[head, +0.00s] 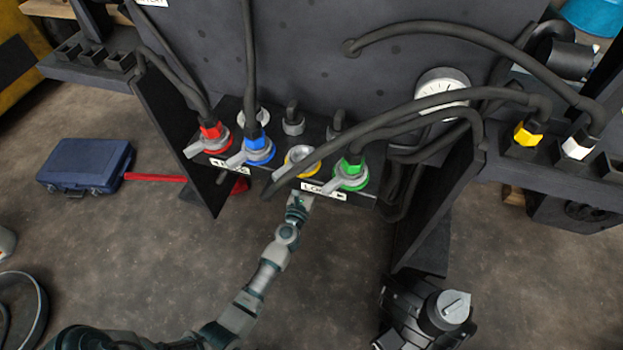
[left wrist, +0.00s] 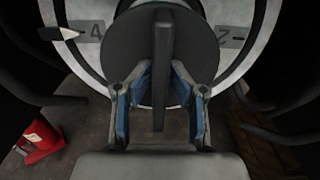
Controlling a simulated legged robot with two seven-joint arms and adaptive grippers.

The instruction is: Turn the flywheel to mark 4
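The flywheel fills the top of the left wrist view, with a pale rim (left wrist: 235,62), a dark hub disc (left wrist: 200,50) and a dark upright bar (left wrist: 162,75) across the hub. A grey label reading 4 (left wrist: 92,31) is at upper left, beside a pale pointed shape (left wrist: 62,33). Another label, seemingly 2 (left wrist: 232,36), is at right. My left gripper (left wrist: 161,72) has its blue-padded fingers either side of the bar, with gaps visible. In the head view my left gripper (head: 300,197) is at the panel's lower edge; the flywheel cannot be made out there. My right gripper is not identifiable.
Above my left gripper, the panel holds red (head: 211,130), blue (head: 257,145) and green (head: 354,165) hose couplings. Thick black hoses (head: 400,118) arch nearby. A blue case (head: 87,165) lies on the floor at left. A red cone (left wrist: 42,138) stands at lower left in the wrist view.

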